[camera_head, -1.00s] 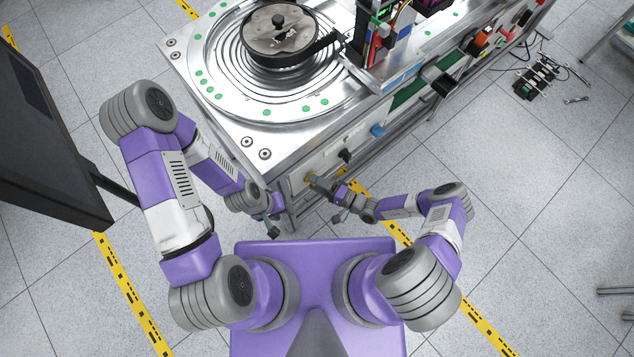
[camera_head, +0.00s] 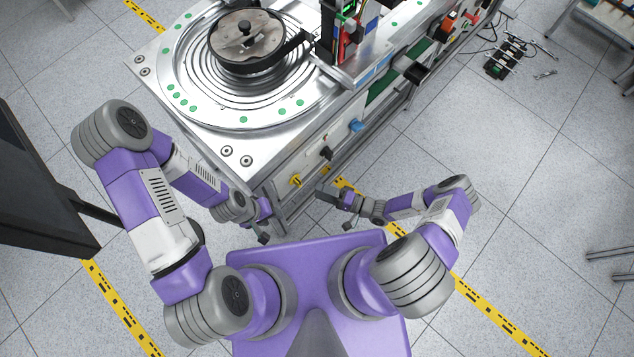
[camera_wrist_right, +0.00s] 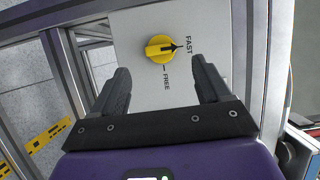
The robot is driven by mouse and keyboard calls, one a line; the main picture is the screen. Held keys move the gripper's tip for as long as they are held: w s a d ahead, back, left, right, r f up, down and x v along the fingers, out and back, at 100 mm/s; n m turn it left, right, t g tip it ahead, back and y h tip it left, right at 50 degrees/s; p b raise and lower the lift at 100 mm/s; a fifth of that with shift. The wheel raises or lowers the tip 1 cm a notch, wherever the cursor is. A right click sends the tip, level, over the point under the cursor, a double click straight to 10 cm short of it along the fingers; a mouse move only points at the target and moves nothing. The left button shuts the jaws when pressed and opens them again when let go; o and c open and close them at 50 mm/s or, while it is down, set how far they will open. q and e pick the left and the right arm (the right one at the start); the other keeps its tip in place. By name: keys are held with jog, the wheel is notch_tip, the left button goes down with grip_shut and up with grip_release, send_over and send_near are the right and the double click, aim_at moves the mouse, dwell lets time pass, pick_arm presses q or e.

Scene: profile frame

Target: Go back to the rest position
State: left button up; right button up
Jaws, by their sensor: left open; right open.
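My right gripper (camera_head: 326,194) is open and empty in the head view, in front of the machine's lower front side. In the right wrist view its two dark fingers (camera_wrist_right: 162,92) stand apart. Between and beyond them is a yellow knob (camera_wrist_right: 160,48) on a light panel, with its pointer toward the word FAST. The fingers do not touch the knob. The knob also shows in the head view (camera_head: 295,180). My left gripper (camera_head: 264,226) is by the machine's near corner, open; its fingers are small and partly hidden by its own arm.
The machine (camera_head: 210,140) with a round metal feeder bowl (camera_head: 247,42) fills the top middle. A dark screen (camera_head: 40,190) stands at the left. Parts with cables (camera_head: 507,55) lie on the floor at upper right. The floor at right is mostly clear, with yellow tape lines.

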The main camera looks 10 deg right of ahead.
dwell(0.5)
jog(key=s+a+r+n+g+h, duration=0.2)
jog(key=s+n+g+h, duration=0.3)
jog(key=s+g, duration=0.65)
jog(key=w+d+r+m+t+h, duration=0.1)
jog(key=w+d+r+t+h, duration=0.2)
jog(key=r+h, duration=0.3)
jog(key=shift+d+r+m+b, duration=0.35)
jog(key=shift+r+m+b, duration=0.05)
jog(key=shift+r, duration=0.35)
